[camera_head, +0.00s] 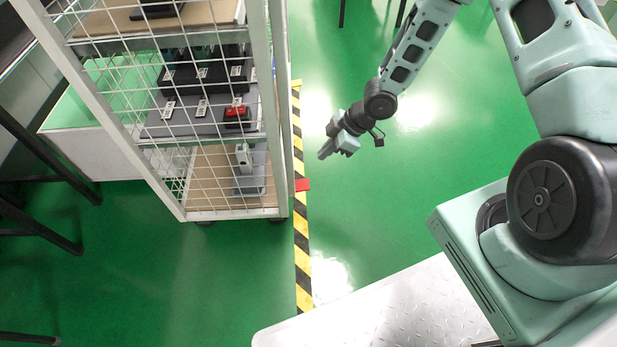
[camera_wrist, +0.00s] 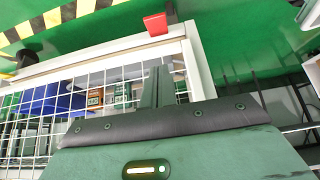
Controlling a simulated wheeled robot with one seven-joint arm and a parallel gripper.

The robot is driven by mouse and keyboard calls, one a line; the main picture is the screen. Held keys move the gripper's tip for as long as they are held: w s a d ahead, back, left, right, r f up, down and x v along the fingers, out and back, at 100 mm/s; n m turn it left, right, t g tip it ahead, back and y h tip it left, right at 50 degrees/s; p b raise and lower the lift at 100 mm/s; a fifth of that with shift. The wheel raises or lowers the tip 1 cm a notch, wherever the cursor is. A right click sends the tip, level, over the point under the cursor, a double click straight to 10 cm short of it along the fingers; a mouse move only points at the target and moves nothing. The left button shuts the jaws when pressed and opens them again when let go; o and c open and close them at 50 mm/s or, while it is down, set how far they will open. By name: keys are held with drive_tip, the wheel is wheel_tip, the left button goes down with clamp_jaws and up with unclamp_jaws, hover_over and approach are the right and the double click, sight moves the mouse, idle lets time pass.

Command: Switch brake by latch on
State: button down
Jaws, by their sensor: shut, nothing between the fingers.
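A red tab (camera_head: 303,184), which looks like the brake latch, sticks out at the lower right side of the white wire-mesh trolley (camera_head: 279,120). In the wrist view the red tab (camera_wrist: 155,24) sits beyond the trolley's pale frame (camera_wrist: 105,57), above the fingers in the picture. I cannot tell its on or off position. My gripper (camera_head: 325,150) is shut and empty, to the right of the trolley and above the red tab in the head picture. Its closed fingers (camera_wrist: 160,80) point toward the frame in the wrist view and appear apart from the red tab.
Black devices (camera_head: 203,72) and a red-and-black device (camera_head: 237,116) stand on the trolley shelves behind the mesh. A yellow-black striped line (camera_head: 301,240) runs along the trolley's right side. The green floor (camera_head: 440,120) right of it is mostly clear. Black legs (camera_head: 40,150) stand at left.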

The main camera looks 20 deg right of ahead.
drive_tip(key=b, duration=0.7)
hover_over(307, 184)
wheel_tip(307, 184, down, 9)
drive_tip(key=shift+a+r, duration=0.1)
drive_tip(key=shift+r, duration=0.05)
wheel_tip(307, 184, down, 2)
drive_tip(key=shift+f+b, duration=0.15)
drive_tip(key=shift+b, duration=0.4)
drive_tip(key=shift+d+f+b, duration=0.3)
drive_tip(key=shift+f+b, duration=0.1)
drive_tip(key=shift+f, duration=0.25)
drive_tip(key=shift+s+d, duration=0.1)
drive_tip(key=shift+d+f+y+p, duration=0.25)
drive_tip(key=shift+y+p, duration=0.25)
drive_tip(key=shift+p, duration=0.15)
drive_tip(key=shift+s+d+f+t+y, duration=0.15)
drive_tip(key=shift+f+t+y, duration=0.45)
drive_tip(key=shift+y, duration=0.3)
